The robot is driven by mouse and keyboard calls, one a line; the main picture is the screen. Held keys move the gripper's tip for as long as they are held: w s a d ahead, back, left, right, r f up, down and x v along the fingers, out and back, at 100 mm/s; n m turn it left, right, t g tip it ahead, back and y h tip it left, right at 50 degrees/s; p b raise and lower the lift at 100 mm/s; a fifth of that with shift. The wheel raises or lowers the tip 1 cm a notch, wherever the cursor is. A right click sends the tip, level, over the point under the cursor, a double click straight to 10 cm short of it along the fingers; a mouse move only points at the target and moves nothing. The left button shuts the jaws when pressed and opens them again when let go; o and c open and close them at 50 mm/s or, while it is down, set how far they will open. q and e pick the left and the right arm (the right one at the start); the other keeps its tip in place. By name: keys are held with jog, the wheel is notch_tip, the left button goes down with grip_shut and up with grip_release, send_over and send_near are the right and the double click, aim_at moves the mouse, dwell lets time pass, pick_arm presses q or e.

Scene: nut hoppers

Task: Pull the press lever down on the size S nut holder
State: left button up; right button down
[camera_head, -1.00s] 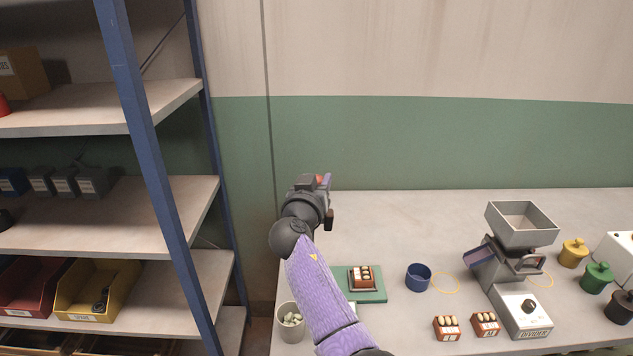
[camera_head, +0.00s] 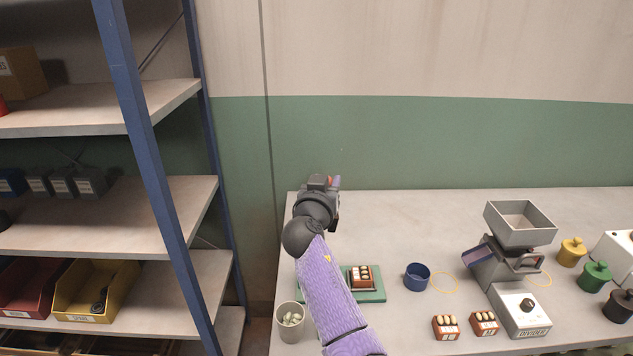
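One reddish-brown nut holder (camera_head: 361,276) with pale nuts sits on a green base (camera_head: 374,297), partly hidden by my forearm. Two similar holders stand at the front of the table, a left one (camera_head: 445,327) and a right one (camera_head: 484,322). Their labels are too small to read, so I cannot tell which is size S. No press lever can be made out. My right gripper (camera_head: 325,184) is over the table's back left corner, beyond the green base. My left gripper is not in view.
A white cup of pale pieces (camera_head: 291,320) stands beside my forearm. A blue cup (camera_head: 417,277), a grey hopper machine (camera_head: 508,262) and coloured lidded pots (camera_head: 595,277) stand to the right. A blue-framed shelf (camera_head: 147,150) is at the left. The table's back middle is clear.

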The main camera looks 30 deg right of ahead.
jog(key=s+d+f+m+y, duration=0.2)
jog(key=s+d+f+m, duration=0.55)
jog(key=d, duration=0.35)
jog(key=d+f+m+b, duration=0.1)
jog(key=f+b, duration=0.1)
jog(key=f, duration=0.2)
jog(key=s+d+f+m+y+b, duration=0.1)
jog(key=d+f+m+b, duration=0.1)
jog(key=f, duration=0.3)
jog(key=s+d+f+m+y+b, duration=0.1)
jog(key=f+b, duration=0.1)
jog(key=f, duration=0.3)
jog(key=shift+d+m, duration=0.15)
jog(key=shift+m, duration=0.2)
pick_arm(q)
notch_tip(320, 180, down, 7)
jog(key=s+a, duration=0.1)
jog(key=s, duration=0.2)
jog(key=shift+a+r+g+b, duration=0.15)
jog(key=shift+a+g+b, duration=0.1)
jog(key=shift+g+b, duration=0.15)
pick_arm(e)
jog(key=shift+f, duration=0.2)
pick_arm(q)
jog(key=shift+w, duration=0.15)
